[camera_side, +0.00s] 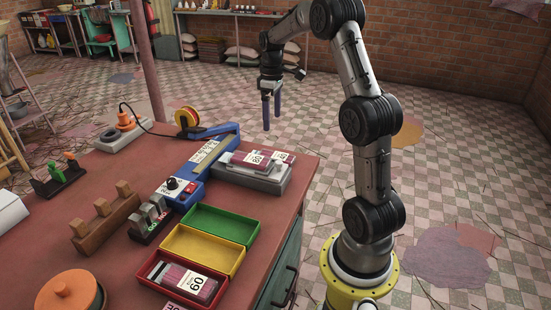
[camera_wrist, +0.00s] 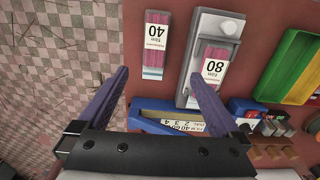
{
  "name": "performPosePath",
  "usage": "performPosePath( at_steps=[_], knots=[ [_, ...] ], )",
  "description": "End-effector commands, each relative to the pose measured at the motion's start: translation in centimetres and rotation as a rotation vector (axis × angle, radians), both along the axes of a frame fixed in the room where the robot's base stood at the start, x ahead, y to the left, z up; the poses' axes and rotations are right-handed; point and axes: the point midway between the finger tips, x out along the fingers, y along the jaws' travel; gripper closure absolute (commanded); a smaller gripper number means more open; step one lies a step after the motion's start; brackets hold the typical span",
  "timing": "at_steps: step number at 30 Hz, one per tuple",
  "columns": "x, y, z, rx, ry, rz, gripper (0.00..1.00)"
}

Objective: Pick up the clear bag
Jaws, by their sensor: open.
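A clear bag labelled 80 (camera_side: 250,158) with dark red contents lies on a grey platform (camera_side: 250,180) near the far right of the table. It also shows in the wrist view (camera_wrist: 213,65). A similar clear bag labelled 40 (camera_wrist: 155,45) lies beside the platform, and it shows partly behind the 80 bag in the side view (camera_side: 283,157). A third bag labelled 60 (camera_side: 187,282) lies in the red bin. My gripper (camera_side: 271,110) is open and empty, above and beyond the table's far edge. In the wrist view its fingertips (camera_wrist: 158,75) are spread, with the 40 bag ahead between them.
A blue device with a number scale (camera_side: 200,160) stands left of the platform. Green (camera_side: 222,227), yellow (camera_side: 203,247) and red (camera_side: 150,273) bins line the near right side.

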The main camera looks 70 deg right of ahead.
Motion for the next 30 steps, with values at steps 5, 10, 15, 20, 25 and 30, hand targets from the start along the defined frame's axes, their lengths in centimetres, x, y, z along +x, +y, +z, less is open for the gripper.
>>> performPosePath(
  at_steps=[5,10,15,20,25,30],
  knots=[
    [-0.7,-0.7,-1.6,0.006,0.006,-0.023,0.00],
    [-0.7,-0.6,-4.8,0.007,0.007,-0.021,0.00],
    [-0.7,-0.6,-7.5,0.006,0.006,-0.021,0.00],
    [-0.7,-0.6,-8.7,0.004,0.004,-0.021,0.00],
    [-0.7,-0.8,-10.2,0.006,0.006,-0.021,0.00],
    [-0.7,-1.1,-12.7,0.006,0.006,-0.021,0.00]
  ],
)
